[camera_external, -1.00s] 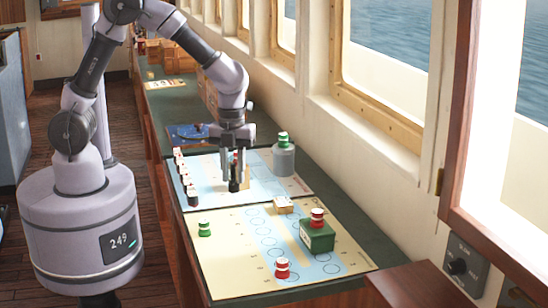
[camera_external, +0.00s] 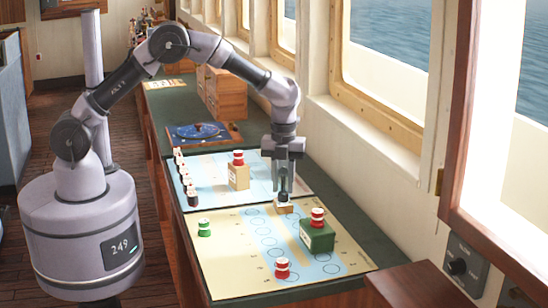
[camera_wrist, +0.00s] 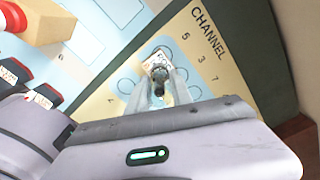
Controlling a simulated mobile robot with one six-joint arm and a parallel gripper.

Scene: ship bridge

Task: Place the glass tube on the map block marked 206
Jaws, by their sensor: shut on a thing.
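My gripper (camera_external: 284,190) is shut on the small glass tube (camera_external: 283,198), which has a dark part, over the map's upper right area. The map block (camera_external: 284,208), a small light wooden block, is directly below it on the cream and blue chart. In the wrist view the tube (camera_wrist: 159,74) sits between the fingertips, with the block (camera_wrist: 157,56) just beyond it. I cannot tell whether the tube touches the block. The block's number is too small to read.
A green block (camera_external: 317,239) with a red-and-white piece stands close to the right. A wooden block (camera_external: 239,178) with a red-and-white piece stands to the left. Green (camera_external: 204,228) and red (camera_external: 282,268) pieces stand on the chart. Several dark pieces line the left edge.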

